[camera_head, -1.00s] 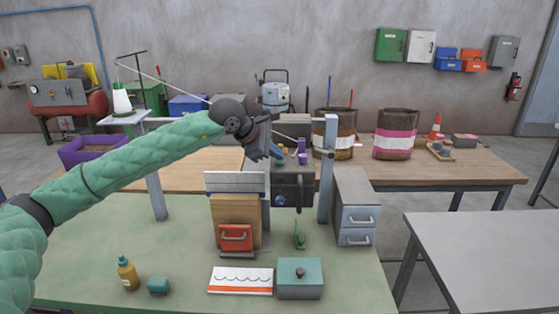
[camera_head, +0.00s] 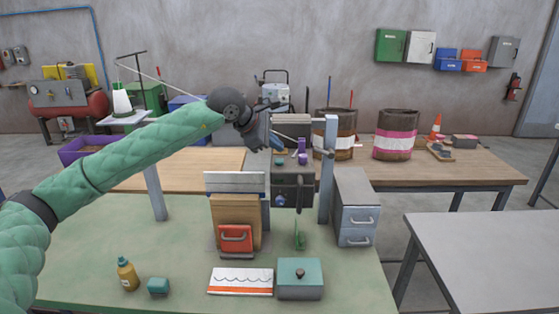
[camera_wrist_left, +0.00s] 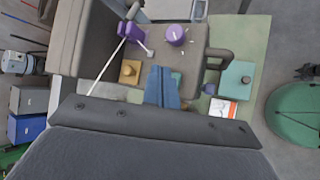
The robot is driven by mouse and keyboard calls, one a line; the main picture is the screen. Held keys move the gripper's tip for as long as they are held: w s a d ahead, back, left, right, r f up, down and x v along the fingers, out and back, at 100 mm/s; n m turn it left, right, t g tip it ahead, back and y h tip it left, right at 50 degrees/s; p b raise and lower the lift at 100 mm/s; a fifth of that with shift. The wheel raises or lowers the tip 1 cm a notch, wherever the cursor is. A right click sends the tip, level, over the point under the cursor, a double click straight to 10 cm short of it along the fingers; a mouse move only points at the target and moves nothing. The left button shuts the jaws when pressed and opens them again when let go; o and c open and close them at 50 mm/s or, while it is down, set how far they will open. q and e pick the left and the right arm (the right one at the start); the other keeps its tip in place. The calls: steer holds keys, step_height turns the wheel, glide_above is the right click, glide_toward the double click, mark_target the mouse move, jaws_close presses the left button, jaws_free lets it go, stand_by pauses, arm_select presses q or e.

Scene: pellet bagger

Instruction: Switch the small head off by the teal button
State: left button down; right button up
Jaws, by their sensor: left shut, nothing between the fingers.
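The small sewing-type head is a dark grey box (camera_head: 292,190) hung between the posts of a frame above the green table. On its top are a small teal button (camera_head: 279,161) at the left and purple controls (camera_head: 302,157) at the right. My left gripper (camera_head: 277,143) is shut and empty, its blue fingers just above the teal button and apart from it. In the left wrist view the blue fingers (camera_wrist_left: 161,88) lie over the head's top, with a purple knob (camera_wrist_left: 175,35) and a tan block (camera_wrist_left: 130,72) beside them. My right gripper is not in view.
A grey post (camera_head: 328,170) and a drawer cabinet (camera_head: 356,213) stand right of the head. A wooden board (camera_head: 236,212) with a red front is to its left. A teal lidded box (camera_head: 300,280), card (camera_head: 240,281) and yellow bottle (camera_head: 127,274) lie in front.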

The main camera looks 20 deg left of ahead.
mark_target(276, 161)
arm_select(q)
step_height(276, 161, up, 5)
stand_by(0.6)
